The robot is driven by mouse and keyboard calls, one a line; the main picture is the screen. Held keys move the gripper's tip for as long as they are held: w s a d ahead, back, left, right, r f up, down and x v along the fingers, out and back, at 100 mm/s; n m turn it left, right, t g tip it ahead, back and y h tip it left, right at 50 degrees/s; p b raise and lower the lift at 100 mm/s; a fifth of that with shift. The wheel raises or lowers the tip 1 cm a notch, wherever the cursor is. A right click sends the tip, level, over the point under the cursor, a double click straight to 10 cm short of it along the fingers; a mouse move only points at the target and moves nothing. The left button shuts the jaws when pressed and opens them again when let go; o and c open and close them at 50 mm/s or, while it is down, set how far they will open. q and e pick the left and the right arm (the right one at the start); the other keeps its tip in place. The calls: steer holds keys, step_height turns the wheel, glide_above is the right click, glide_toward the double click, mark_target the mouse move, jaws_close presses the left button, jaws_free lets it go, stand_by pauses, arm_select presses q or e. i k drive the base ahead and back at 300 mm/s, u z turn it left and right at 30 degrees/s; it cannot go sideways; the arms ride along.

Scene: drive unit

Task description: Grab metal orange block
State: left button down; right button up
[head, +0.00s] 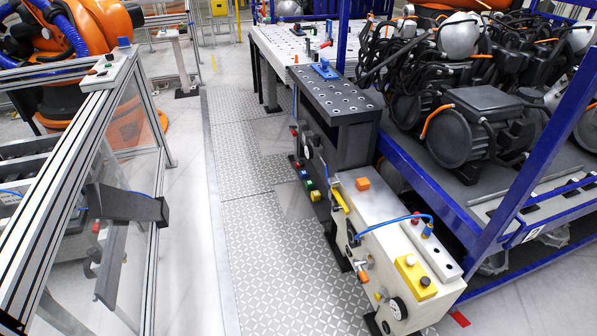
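A small orange block (362,184) sits on the flat top of a beige machine housing (383,206), near its far end. Its top and front faces show, and nothing covers it. Neither of my grippers shows in the head view.
The housing also carries a blue hose (390,219), a yellow control box (415,277) and a light plate with buttons (431,250). A dark perforated table (335,97) stands behind. A blue rack (430,187) holds motors at right. A metal-framed fence (75,150) stands at left. The patterned walkway (265,235) is clear.

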mark_target(363, 184)
steer(key=u, duration=0.4)
steer(key=i, duration=2.5)
steer(key=z, duration=0.9)
